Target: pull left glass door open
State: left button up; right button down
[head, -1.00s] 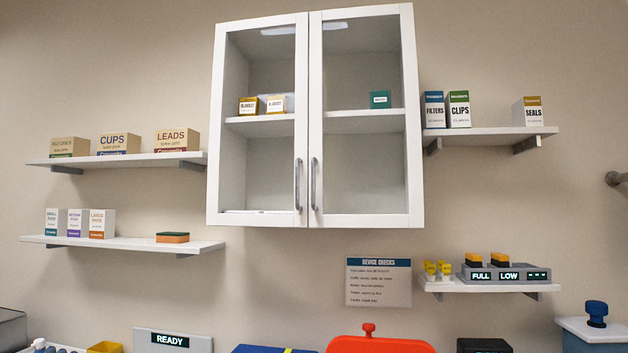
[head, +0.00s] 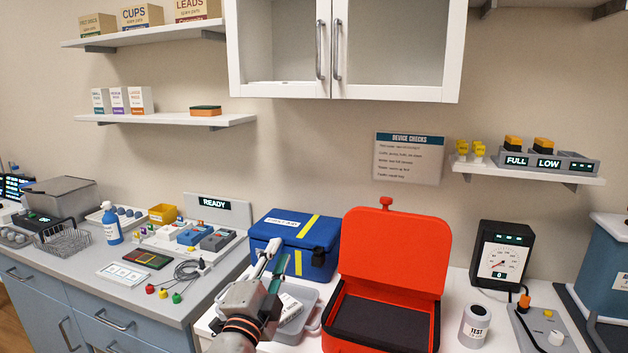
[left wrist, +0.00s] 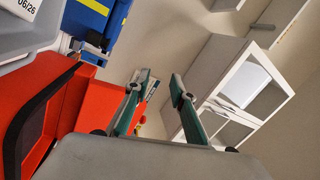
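The white wall cabinet (head: 396,92) shows only its lower part at the top of the head view. Its left glass door (head: 275,45) is shut, with an upright grey handle (head: 319,50) near its inner edge. The right door's handle (head: 337,50) is beside it. My left gripper (head: 272,257) is well below the cabinet, in front of the blue case, apart from the handle. In the left wrist view, its two fingers (left wrist: 160,82) are spread and empty. The cabinet (left wrist: 240,90) appears tilted beyond them. My right gripper is not in view.
A blue case (head: 283,240) and an open red case (head: 395,255) stand on the counter near my left gripper. A shelf (head: 165,119) is left of the cabinet, and another (head: 530,172) is lower right. The wall below the cabinet is mostly clear.

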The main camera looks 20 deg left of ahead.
aim_at(317, 47)
pick_arm(q)
jog(key=w+d+r+m+g+h, duration=0.2)
jog(key=d+r+m+h, duration=0.3)
jog(key=r+m+h, duration=0.35)
jog(key=w+d+r+m+g+h, duration=0.1)
jog(key=d+r+m+h, duration=0.35)
jog(key=r+m, duration=0.55)
jog(key=w+d+r+m+g+h, duration=0.2)
jog(key=d+r+m+h, duration=0.2)
jog(key=r+m+h, duration=0.55)
jog(key=w+a+r+m+y, duration=0.2)
jog(key=w+a+r+y, duration=0.2)
jog(key=a+r+y, duration=0.9)
jog(key=w, duration=0.2)
jog(key=w+d+r+h+p, duration=0.1)
jog(key=w, duration=0.1)
jog(key=w+d+r+h+p, duration=0.1)
jog(key=shift+w+d+g+h, duration=0.1)
jog(key=shift+w+g+h, duration=0.2)
jog(key=shift+w, duration=0.1)
jog(key=shift+w+d, duration=0.2)
jog(key=shift+w, duration=0.15)
grip_shut()
